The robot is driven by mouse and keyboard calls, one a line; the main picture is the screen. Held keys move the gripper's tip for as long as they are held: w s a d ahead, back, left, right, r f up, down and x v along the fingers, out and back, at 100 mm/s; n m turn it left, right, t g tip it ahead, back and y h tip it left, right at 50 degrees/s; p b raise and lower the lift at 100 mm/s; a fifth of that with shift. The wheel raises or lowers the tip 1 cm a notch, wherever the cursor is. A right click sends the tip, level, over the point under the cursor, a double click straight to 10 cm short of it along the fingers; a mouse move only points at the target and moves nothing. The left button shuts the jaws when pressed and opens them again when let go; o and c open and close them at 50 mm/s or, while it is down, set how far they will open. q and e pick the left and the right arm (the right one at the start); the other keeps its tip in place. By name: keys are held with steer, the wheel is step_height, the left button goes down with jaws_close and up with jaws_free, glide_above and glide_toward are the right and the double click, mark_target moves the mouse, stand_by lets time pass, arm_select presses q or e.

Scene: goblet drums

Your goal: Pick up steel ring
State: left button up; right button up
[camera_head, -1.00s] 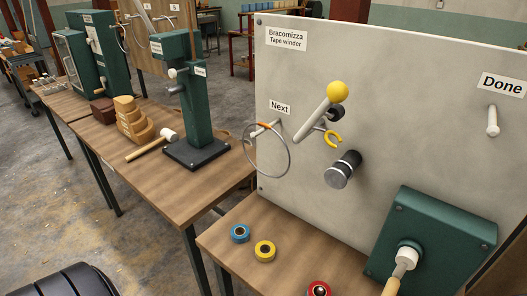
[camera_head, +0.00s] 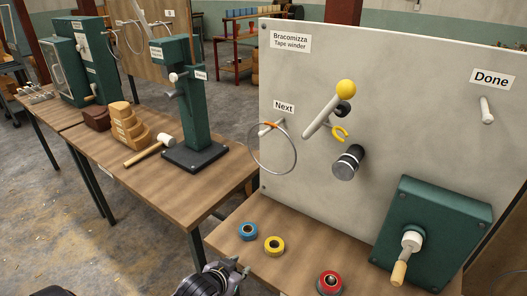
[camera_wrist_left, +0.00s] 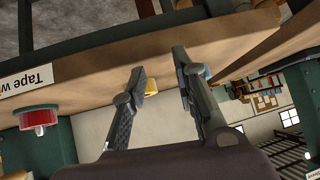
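A thin steel ring (camera_head: 273,150) hangs on the peg under the "Next" label on the grey panel (camera_head: 400,110), with a small orange patch at its top. My left gripper (camera_head: 232,267) is at the bottom of the head view, beside the front edge of the table, below and left of the ring and well apart from it. In the left wrist view its two fingers (camera_wrist_left: 160,85) are spread with nothing between them. The ring is not visible in the wrist view. My right gripper is not in view.
Blue (camera_head: 248,231), yellow (camera_head: 274,246) and red (camera_head: 329,283) tape rolls lie on the near table. A yellow-knobbed lever (camera_head: 330,110), a dark cylinder (camera_head: 348,163) and a green crank box (camera_head: 436,230) project from the panel. A mallet (camera_head: 150,152) lies on the left table.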

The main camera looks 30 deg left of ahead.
arm_select(q)
steer(key=w+a+r+t, duration=0.3)
steer(key=r, duration=0.5)
steer(key=w+a+r+n+t, duration=0.1)
steer(key=w+a+r+t, duration=0.15)
steer(key=r, duration=0.55)
steer(key=w+a+r+t, duration=0.3)
steer(key=w+a+r, duration=0.1)
steer(key=r, duration=0.4)
steer(key=shift+y, duration=0.4)
steer(key=w+a+p, duration=0.1)
steer(key=w, duration=0.4)
steer(key=w+a+p, duration=0.1)
steer(key=w+p, duration=0.1)
steer(key=w, duration=0.4)
steer(key=w+a+p, duration=0.1)
steer(key=w, duration=0.4)
steer(key=shift+w+f+p, duration=0.3)
steer(key=shift+f+p, duration=0.05)
steer(key=shift+f, duration=0.05)
steer(key=shift+c, duration=0.3)
jaws_close()
